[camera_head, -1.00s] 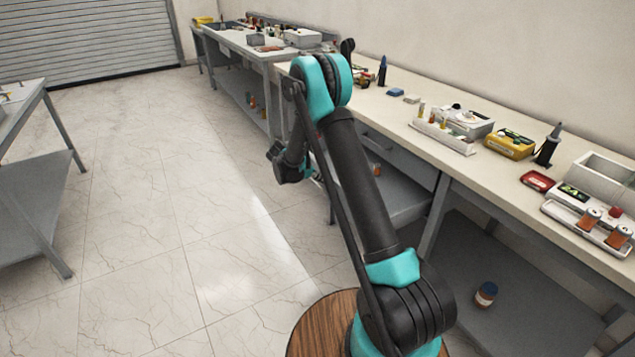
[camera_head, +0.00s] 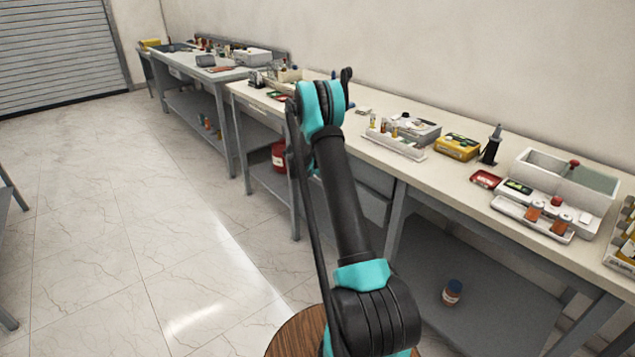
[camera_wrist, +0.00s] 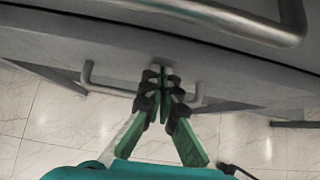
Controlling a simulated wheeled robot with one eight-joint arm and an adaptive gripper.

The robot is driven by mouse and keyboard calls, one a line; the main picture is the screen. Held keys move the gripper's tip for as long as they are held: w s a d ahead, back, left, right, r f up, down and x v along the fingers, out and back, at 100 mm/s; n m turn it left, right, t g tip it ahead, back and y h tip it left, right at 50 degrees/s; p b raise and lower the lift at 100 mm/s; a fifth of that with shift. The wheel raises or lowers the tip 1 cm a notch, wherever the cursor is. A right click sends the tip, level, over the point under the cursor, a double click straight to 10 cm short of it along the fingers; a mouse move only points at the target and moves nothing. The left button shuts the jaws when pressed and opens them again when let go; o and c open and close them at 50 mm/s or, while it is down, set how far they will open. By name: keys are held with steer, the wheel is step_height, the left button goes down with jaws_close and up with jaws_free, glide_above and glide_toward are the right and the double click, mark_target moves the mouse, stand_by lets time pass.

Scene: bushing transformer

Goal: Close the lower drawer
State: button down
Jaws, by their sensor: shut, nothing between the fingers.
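In the wrist view my gripper (camera_wrist: 163,78) is shut and empty, its dark fingertips together. It is at the grey drawer front, over the middle of the lower handle (camera_wrist: 88,75), whose bar runs behind the fingers. I cannot tell whether the fingertips touch the front or the handle. A second handle (camera_wrist: 225,17) shows larger, along the top of the wrist view. In the head view the grey drawers (camera_head: 374,205) are under the bench, right of my arm and partly hidden by it. How far the lower drawer stands out cannot be told. My gripper is hidden there.
The cream bench top (camera_head: 455,190) carries a vial rack (camera_head: 395,140), a yellow box (camera_head: 457,147) and a white tray (camera_head: 532,218). A bottle (camera_head: 452,292) stands on the lower shelf. A red container (camera_head: 279,155) is under the bench.

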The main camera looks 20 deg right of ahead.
steer(key=shift+w+d, duration=0.3)
steer(key=shift+d, duration=0.35)
steer(key=shift+w+d, duration=0.3)
steer(key=shift+d, duration=0.3)
steer(key=shift+d+r, duration=0.1)
steer(key=shift+d, duration=0.05)
steer(key=s+a+r, duration=0.5)
steer(key=a+r, duration=0.2)
steer(key=a, duration=0.4)
steer(key=s+a+r+m+y, duration=0.15)
steer(key=s+r+m, duration=0.35)
steer(key=s, duration=0.5)
steer(key=s+a+m+y, duration=0.2)
steer(key=s+m, duration=0.4)
steer(key=s, duration=0.6)
steer(key=s+a+m+y, duration=0.2)
steer(key=s+m, duration=0.4)
steer(key=s, duration=0.7)
steer(key=s+a+f+m+y, duration=0.1)
steer(key=s+a+m, duration=0.3)
steer(key=s, duration=0.9)
steer(key=shift+s+a+m+t+y, duration=0.15)
steer(key=shift+m+t+y, duration=0.15)
steer(key=shift+m+y, duration=0.6)
